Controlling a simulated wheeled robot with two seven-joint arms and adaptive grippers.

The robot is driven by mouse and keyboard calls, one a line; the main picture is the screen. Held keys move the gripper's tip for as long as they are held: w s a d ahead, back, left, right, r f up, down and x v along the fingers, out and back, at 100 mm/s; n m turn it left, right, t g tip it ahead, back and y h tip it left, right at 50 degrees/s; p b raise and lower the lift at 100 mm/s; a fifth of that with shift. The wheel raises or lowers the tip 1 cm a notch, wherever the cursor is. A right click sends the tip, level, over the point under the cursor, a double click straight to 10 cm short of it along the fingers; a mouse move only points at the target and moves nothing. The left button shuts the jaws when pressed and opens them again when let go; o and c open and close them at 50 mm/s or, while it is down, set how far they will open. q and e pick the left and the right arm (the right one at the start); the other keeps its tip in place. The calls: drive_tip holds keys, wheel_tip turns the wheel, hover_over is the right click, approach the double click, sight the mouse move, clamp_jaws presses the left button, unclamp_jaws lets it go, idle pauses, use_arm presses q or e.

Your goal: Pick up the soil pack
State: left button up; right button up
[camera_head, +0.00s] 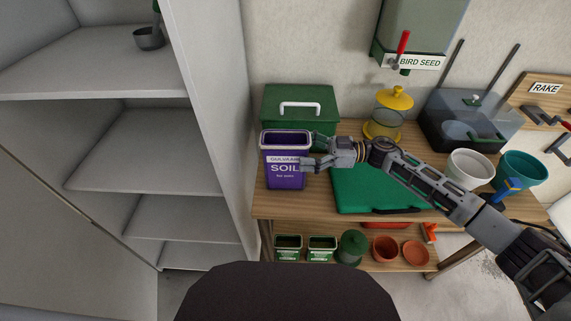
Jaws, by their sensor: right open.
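The soil pack (284,178) is a purple, open-topped container with white lettering reading SOIL. It stands upright near the left end of the wooden table (268,204). My right gripper (308,152) reaches in from the right, with its open fingers at the right side of the pack. One finger overlaps the pack's front in the picture; I cannot tell whether it touches. My left gripper is not in view.
A green box (298,104) with a white handle stands behind the pack. A green mat (360,190) lies to its right. A yellow-topped jar (384,118), a white pot (470,168) and a teal pot (522,170) stand farther right. A tall shelf unit (215,115) rises at left.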

sight(290, 150)
drive_tip(key=shift+a+r, duration=0.1)
drive_tip(key=shift+a, duration=2.05)
drive_tip(key=c, duration=1.7)
